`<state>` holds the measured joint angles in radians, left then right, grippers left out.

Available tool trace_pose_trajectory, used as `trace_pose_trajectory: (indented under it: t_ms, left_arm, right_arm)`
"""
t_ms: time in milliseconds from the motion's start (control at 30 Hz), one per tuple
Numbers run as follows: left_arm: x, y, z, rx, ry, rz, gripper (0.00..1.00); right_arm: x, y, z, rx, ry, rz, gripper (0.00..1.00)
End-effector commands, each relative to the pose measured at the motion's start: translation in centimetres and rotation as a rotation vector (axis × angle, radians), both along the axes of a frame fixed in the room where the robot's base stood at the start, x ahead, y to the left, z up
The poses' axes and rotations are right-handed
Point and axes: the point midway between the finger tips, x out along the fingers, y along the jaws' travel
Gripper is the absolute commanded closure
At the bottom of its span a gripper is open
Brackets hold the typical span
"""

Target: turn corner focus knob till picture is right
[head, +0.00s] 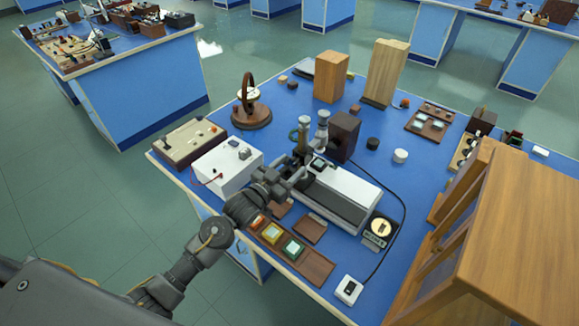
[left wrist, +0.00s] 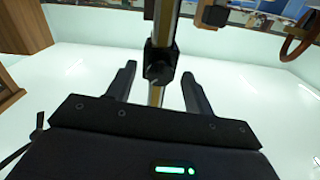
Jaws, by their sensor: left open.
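My left gripper (head: 301,157) is at the back end of a white-and-black bench instrument (head: 350,188), beside its upright posts (head: 323,125). In the left wrist view the two fingers of my left gripper (left wrist: 159,72) are apart with nothing clamped. A small dark knob on a black block (left wrist: 158,60), on a brass-coloured rod, shows between the fingertips. I cannot tell whether it lies between the fingers or beyond them, or whether it is the focus knob. A round lit display (head: 382,227) with a pale disc stands at the instrument's front right. My right gripper is not in view.
A white box (head: 225,168) stands left of my gripper. A dark brown block (head: 344,135) is just behind it. A wooden tray of coloured tiles (head: 318,268) lies in front. A large wooden cabinet (head: 510,240) fills the right. A cable runs along the blue bench top.

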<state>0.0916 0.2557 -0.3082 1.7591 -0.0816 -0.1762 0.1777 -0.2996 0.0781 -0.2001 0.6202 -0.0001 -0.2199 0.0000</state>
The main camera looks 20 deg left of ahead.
Motion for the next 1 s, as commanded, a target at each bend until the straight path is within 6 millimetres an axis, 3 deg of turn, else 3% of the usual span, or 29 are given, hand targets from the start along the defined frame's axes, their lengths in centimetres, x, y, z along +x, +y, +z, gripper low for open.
trace_pose_trajectory:
  t_ms: [133,467,767,1000]
  left_arm:
    - [-0.02,-0.01,-0.01,0.000,0.000,0.000,0.49]
    - [-0.03,-0.02,-0.02,0.000,0.000,0.000,0.92]
    - [-0.02,0.00,-0.02,0.035,-0.014,0.000,0.93]
    - [0.00,0.01,-0.01,0.166,-0.066,-0.001,0.93]
  right_arm:
    - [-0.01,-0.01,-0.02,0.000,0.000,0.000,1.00]
    - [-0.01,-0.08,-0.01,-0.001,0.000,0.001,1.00]
    - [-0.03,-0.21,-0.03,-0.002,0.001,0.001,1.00]
    - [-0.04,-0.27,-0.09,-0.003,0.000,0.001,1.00]
